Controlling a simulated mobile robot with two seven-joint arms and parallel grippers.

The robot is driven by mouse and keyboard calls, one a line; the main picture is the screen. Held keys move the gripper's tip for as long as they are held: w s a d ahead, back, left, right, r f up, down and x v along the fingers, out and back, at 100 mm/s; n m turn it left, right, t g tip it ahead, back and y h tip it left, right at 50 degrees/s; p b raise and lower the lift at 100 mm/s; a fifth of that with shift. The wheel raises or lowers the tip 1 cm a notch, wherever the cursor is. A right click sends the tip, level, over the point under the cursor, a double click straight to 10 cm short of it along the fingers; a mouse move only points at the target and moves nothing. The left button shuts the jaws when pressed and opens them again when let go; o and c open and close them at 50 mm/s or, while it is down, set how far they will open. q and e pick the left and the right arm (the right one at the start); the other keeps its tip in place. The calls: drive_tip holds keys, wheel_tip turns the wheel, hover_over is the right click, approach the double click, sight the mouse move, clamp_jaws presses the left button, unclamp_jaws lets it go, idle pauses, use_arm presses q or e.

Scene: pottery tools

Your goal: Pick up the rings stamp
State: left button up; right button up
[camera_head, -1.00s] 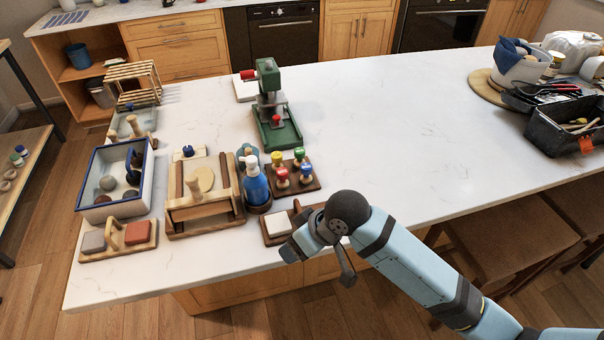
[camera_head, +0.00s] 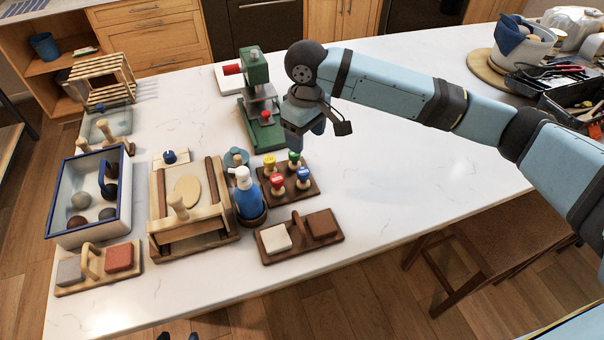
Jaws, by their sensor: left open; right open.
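Several stamps with coloured tops stand on a dark wooden tray (camera_head: 311,191): a yellow one (camera_head: 269,162), a green one (camera_head: 294,158), a red one (camera_head: 277,182) and a blue one (camera_head: 303,175). Their stamping faces are hidden, so I cannot tell which is the rings stamp. My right gripper (camera_head: 308,137) points down above the table, just behind and above the green and blue stamps in the picture. It is open and empty, apart from the stamps. My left gripper is not clearly in view.
A blue bottle (camera_head: 248,196) stands left of the stamps. A block tray (camera_head: 287,252) lies in front of them and a green press (camera_head: 254,75) behind. A wooden frame (camera_head: 158,215) and blue-rimmed tub (camera_head: 61,195) are further left. The table's middle right is clear.

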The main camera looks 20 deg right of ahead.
sight(303, 171)
wheel_tip(303, 171, down, 6)
drive_tip(key=shift+f, duration=0.1)
drive_tip(key=shift+s+a+f+p, duration=0.15)
drive_tip(key=shift+a+f+p, duration=0.05)
drive_tip(key=shift+f, duration=1.1)
drive_tip(key=shift+s+a+f+p, duration=0.1)
drive_tip(key=shift+a+f+p, duration=0.05)
drive_tip(key=shift+f, duration=1.15)
drive_tip(key=c, duration=1)
